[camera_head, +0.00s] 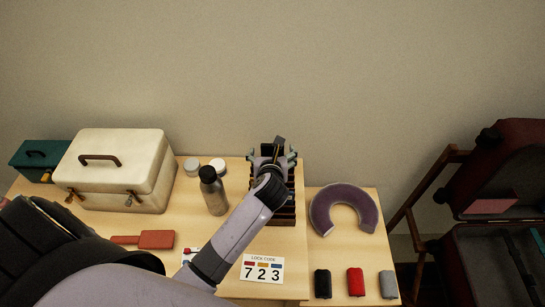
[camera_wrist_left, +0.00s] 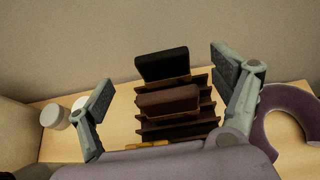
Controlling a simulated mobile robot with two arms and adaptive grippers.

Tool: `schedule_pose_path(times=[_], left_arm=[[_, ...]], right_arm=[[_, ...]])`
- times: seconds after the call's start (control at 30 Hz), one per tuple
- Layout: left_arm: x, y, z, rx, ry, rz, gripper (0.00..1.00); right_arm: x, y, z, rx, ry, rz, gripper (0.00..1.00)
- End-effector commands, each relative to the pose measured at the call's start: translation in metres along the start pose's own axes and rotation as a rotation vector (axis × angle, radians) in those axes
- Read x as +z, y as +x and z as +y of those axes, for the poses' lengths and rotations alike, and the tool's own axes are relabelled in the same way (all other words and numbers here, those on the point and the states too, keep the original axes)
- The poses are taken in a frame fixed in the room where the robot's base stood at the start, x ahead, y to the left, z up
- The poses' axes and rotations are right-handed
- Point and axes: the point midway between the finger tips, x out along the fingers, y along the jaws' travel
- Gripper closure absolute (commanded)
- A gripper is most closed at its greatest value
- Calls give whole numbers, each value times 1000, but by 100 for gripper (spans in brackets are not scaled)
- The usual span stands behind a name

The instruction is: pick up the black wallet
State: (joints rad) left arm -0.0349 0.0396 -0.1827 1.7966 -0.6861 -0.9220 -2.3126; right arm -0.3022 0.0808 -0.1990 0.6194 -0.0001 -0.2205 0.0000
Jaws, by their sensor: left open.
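The black wallet (camera_wrist_left: 162,64) stands in the rear slot of a dark wooden rack (camera_wrist_left: 180,131) in the left wrist view. A dark brown wallet (camera_wrist_left: 168,101) stands in front of it. In the head view the rack (camera_head: 286,212) is at the table's middle, partly hidden by my left arm. My left gripper (camera_head: 272,158) is over the rack's back part. Its fingers are open, spread to either side of the black wallet in the left wrist view (camera_wrist_left: 162,76), with nothing held. I cannot tell whether they touch it. My right gripper is not in view.
A metal bottle (camera_head: 213,193) and two small jars (camera_head: 192,167) stand left of the rack, near a cream case (camera_head: 120,170). A purple neck pillow (camera_head: 343,207) and rolled items (camera_head: 355,281) lie right. A lock code card (camera_head: 262,270) lies in front. An open suitcase (camera_head: 490,255) is far right.

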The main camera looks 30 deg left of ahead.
Motion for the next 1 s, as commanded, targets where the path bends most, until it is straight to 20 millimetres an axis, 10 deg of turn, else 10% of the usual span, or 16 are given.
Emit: schedule_pose_path(times=[0.53,1.0], left_arm=[[-4,55,-1,-1,-1,1,14],[-5,59,-1,-2,0,1,25]], right_arm=[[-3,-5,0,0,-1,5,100],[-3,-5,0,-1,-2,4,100]])
